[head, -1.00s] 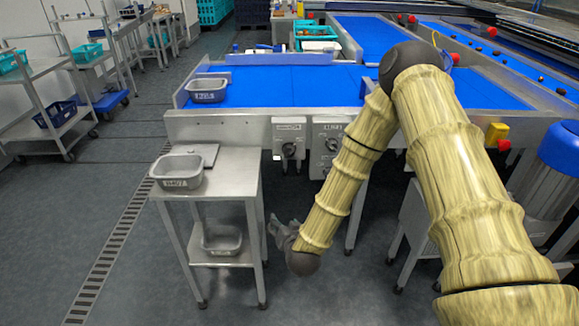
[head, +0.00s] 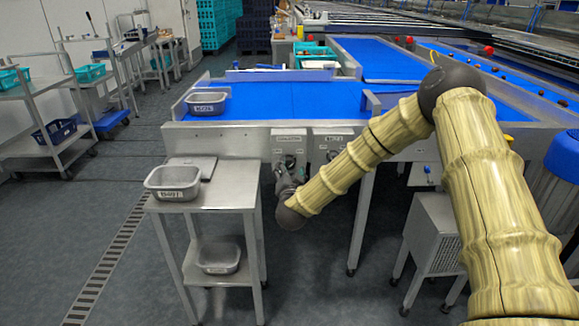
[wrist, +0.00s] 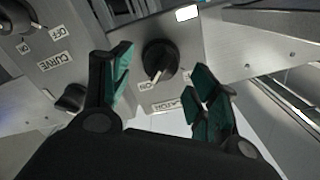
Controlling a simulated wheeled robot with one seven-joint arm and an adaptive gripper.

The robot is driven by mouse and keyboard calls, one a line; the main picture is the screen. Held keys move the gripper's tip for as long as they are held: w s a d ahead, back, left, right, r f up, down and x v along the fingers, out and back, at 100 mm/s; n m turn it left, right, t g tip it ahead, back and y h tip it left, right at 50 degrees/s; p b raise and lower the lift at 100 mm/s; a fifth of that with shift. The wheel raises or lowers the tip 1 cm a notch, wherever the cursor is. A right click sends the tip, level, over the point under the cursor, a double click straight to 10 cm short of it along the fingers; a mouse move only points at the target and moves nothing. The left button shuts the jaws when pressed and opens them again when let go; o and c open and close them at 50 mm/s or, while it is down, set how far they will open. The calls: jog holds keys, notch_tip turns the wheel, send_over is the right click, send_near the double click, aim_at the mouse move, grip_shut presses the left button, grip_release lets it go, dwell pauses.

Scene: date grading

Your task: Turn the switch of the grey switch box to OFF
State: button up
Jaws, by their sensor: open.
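Two grey switch boxes sit side by side on the conveyor's front in the head view, a left one (head: 289,140) and a right one (head: 328,141). My gripper (head: 287,174) is at the lower part of the left box and partly hides it. In the wrist view my gripper (wrist: 162,64) is open and empty. A black round switch (wrist: 160,60) shows between its fingers, with gaps on both sides. The switch's pale pointer points towards an ON label (wrist: 145,86). A second label (wrist: 168,105) is partly hidden by a finger. I cannot tell whether the fingers reach around the switch.
A neighbouring panel (wrist: 62,50) marked CURVE, with ON and OFF labels, is at left in the wrist view. In the head view, a steel side table (head: 222,192) with a grey tub (head: 173,194) stands left of my gripper. A blue belt (head: 290,100) lies above the boxes.

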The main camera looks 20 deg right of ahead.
aim_at(290, 166)
jog(key=shift+x, duration=1.9)
jog(key=shift+s, duration=0.1)
jog(key=c, duration=1)
